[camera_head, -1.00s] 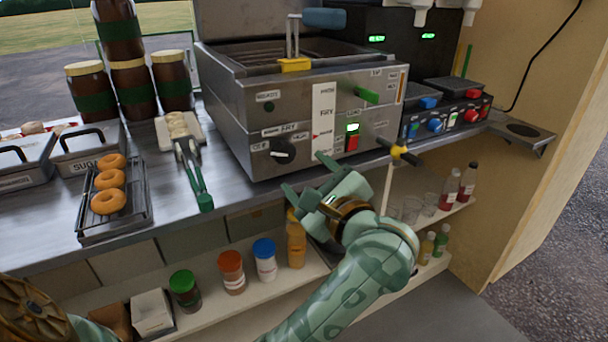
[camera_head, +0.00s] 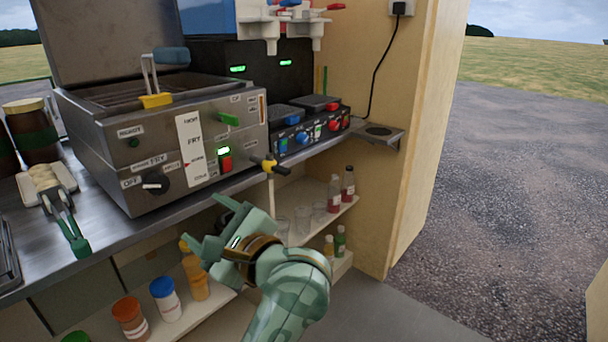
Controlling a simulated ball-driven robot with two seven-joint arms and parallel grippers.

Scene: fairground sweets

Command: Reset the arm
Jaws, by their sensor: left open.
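My left gripper (camera_head: 208,226), pale green with a brown and gold wrist ring, is in the lower middle of the head view. Its fingers are spread open, point up and left, and hold nothing. It appears just below the counter's front edge, in front of the lower shelf. Its arm (camera_head: 291,296) comes up from the bottom of the picture. My right gripper is not in view.
A steel fryer (camera_head: 104,167) with a FRY panel stands on the counter (camera_head: 112,247), above the gripper. A yellow-black tap (camera_head: 268,166) sticks out nearby. Orange bottles (camera_head: 196,278) and jars stand on the lower shelf. Gravel (camera_head: 490,190) lies open at right.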

